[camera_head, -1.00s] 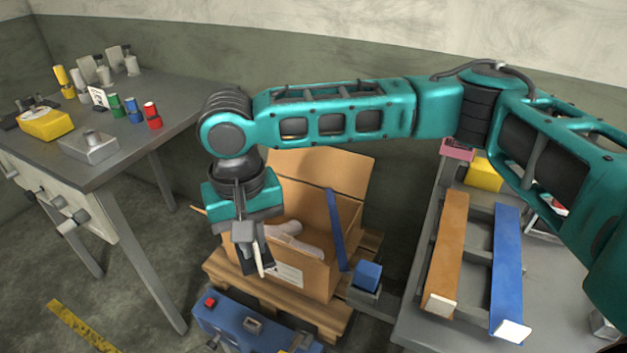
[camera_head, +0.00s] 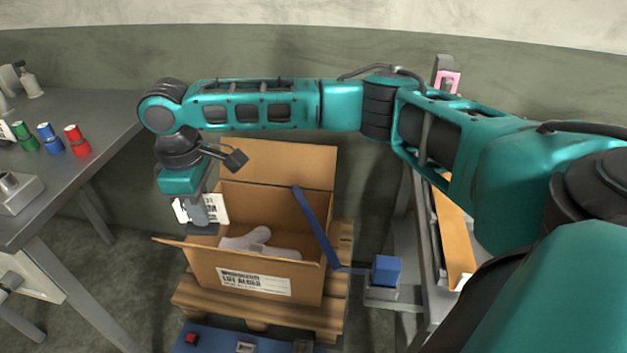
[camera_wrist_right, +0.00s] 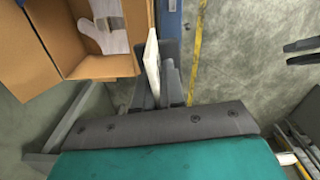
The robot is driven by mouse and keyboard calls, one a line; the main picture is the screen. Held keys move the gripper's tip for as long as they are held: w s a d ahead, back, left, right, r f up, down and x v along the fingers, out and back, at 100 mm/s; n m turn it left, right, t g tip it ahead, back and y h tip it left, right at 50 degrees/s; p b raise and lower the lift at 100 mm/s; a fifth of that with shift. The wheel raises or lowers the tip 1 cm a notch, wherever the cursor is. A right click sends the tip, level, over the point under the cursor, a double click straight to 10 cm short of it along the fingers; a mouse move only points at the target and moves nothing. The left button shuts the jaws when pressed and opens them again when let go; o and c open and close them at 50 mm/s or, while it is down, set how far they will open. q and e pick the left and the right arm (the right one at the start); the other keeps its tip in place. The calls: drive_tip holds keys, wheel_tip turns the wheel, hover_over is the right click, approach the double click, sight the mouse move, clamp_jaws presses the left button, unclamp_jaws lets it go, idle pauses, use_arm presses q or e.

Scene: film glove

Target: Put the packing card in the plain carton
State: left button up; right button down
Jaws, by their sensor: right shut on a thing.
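The packing card (camera_head: 217,208) is a white card with dark print, held upright in my right gripper (camera_head: 198,214). In the right wrist view the card (camera_wrist_right: 153,65) shows nearly edge-on between the two fingers (camera_wrist_right: 158,82). The open brown carton (camera_head: 204,268) stands on a pallet, with its back flap up and a printed label on its front. A pale glove (camera_head: 262,245) lies inside it. My right gripper is at the carton's left side, near the left flap; the wrist view shows the card beside the carton (camera_wrist_right: 40,45), not inside. My left gripper is out of view.
A blue strip (camera_head: 316,228) leans at the carton's right side. A blue block (camera_head: 387,268) sits on a stand to the right. A grey bench (camera_head: 103,122) with coloured cans is at left. A blue unit (camera_head: 215,340) lies in front of the wooden pallet (camera_head: 255,314).

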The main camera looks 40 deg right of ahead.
drive_tip(key=d+f+n+b, duration=0.1)
drive_tip(key=d+f+n, duration=0.2)
drive_tip(key=d, duration=0.6)
drive_tip(key=d+f+n+b, duration=0.1)
drive_tip(key=d+f+n, duration=0.3)
drive_tip(key=d+n, duration=0.4)
drive_tip(key=d+f+n+b, duration=0.1)
drive_tip(key=d+f+n, duration=0.3)
drive_tip(key=d, duration=0.6)
drive_tip(key=shift+w+f+n+b, duration=0.2)
drive_tip(key=shift+w+n+b, duration=0.2)
drive_tip(key=shift+n, duration=0.3)
wheel_tip(320, 180, down, 5)
drive_tip(key=shift+b, duration=0.65)
drive_tip(key=shift+f, duration=0.15)
